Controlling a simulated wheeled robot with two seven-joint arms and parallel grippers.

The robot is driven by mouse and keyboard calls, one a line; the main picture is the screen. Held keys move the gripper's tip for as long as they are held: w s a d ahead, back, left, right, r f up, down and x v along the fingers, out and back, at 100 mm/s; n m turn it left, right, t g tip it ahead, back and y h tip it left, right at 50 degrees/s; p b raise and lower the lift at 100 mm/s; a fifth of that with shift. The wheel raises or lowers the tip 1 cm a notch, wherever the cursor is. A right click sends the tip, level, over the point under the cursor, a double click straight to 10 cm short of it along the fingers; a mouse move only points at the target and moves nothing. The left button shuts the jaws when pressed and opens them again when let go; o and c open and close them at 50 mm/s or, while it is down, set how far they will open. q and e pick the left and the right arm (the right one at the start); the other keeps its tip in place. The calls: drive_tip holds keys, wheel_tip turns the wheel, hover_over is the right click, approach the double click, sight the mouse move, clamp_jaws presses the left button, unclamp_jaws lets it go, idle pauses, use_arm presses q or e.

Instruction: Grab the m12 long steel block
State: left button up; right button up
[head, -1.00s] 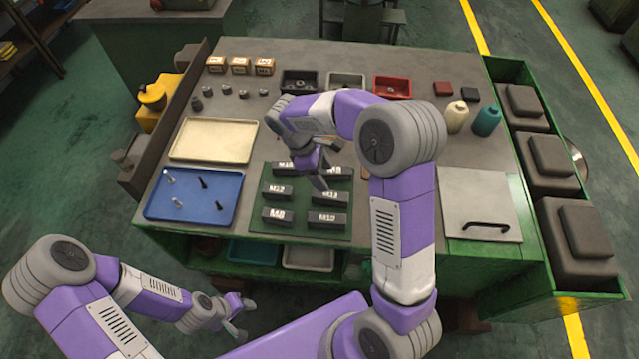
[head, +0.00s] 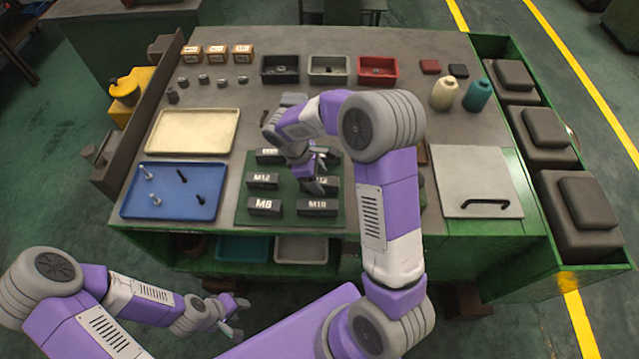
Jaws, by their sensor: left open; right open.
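Several dark steel blocks with white labels stand on a green mat (head: 240,215) on the workbench. The middle-right block (head: 331,184) is one of the longer ones; its label, partly covered by my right gripper, seems to end in 2. The middle-left block (head: 262,181) is shorter and seems to read M12. My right gripper (head: 321,177) is open, pointing down over the middle-right block; I cannot tell whether its fingers are around it. My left gripper (head: 239,317) is open and empty, low in front of the bench.
The M8 block (head: 265,207) and M10 block (head: 318,208) stand along the mat's front. A blue tray (head: 172,211) with bolts and a beige tray (head: 190,133) lie left. Small bins (head: 328,69) line the back. A grey panel with a handle (head: 475,175) lies right.

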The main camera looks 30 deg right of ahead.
drive_tip(key=shift+s+d+f, duration=0.15)
drive_tip(key=shift+f, duration=0.4)
drive_tip(key=shift+f, duration=0.25)
clamp_jaws()
idle(0.5)
